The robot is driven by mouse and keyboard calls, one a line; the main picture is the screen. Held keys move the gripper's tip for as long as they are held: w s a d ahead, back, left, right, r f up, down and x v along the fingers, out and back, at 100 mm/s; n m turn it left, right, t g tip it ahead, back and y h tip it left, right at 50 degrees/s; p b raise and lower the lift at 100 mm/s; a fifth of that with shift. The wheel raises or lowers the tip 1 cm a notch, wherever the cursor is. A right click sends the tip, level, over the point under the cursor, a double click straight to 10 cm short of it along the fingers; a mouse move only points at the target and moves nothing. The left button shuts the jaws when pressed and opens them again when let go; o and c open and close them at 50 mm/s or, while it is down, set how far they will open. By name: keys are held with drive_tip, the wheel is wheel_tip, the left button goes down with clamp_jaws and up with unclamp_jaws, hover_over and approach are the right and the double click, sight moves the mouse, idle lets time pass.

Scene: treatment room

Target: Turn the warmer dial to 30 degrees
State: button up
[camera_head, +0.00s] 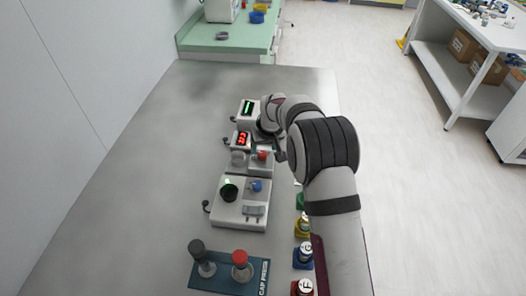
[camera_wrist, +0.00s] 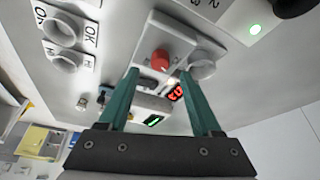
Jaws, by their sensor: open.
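A small white unit with a red lit display (camera_head: 243,138) stands mid-bench; its red digits also show in the wrist view (camera_wrist: 176,92), too tilted to read surely. Beside it are a red knob (camera_head: 262,155) and a grey round part (camera_head: 238,157). In the wrist view the red knob (camera_wrist: 160,60) and the grey round part (camera_wrist: 202,68) sit close together. Which one is the warmer dial I cannot tell. My gripper (camera_wrist: 159,76) is open, its teal fingers framing the red knob in the picture; contact is not clear. In the head view my arm mostly hides it.
A unit with a green display (camera_head: 248,107) stands behind. In front are a white unit (camera_head: 240,212) with a dark green-lit dome and blue knob, and a cap press (camera_head: 228,277). Coloured holders (camera_head: 303,252) line the right side. The bench's left side is clear.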

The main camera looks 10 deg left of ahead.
sight(262, 153)
drive_tip(key=x, duration=0.4)
drive_tip(key=shift+f, duration=0.1)
clamp_jaws()
